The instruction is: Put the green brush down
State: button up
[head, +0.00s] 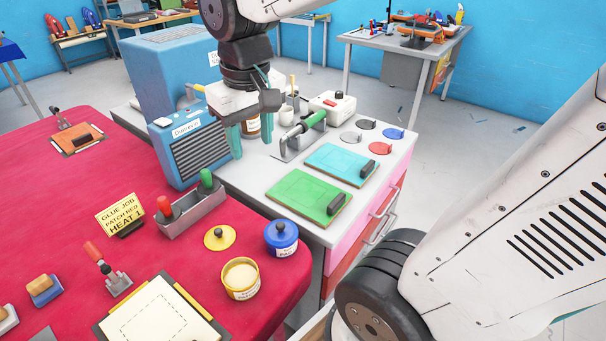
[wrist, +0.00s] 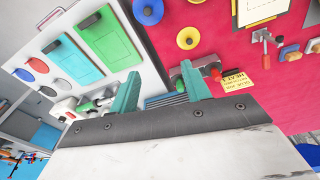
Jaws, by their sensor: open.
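The green brush (head: 206,178) shows as a green handle standing up in a grey holder (head: 193,214) on the red table. A red-handled one (head: 164,206) stands at the holder's left end. The holder hides their lower ends. My gripper (head: 251,133) is open and empty, above the grey cabinet, up and to the right of the brush and apart from it. In the wrist view my gripper's teal fingers (wrist: 161,72) are spread, with nothing held between them.
A blue heater-like box (head: 188,147) stands close left of my gripper. A green-handled roller (head: 312,120) lies on a stand at its right. A blue pot (head: 281,238) and a cream-filled pot (head: 241,279) stand near the table's edge.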

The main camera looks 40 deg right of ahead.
jog(key=s+f, duration=0.1)
jog(key=s, duration=1.1)
jog(key=shift+s+d+f, duration=0.25)
jog(key=shift+s+d, duration=0.1)
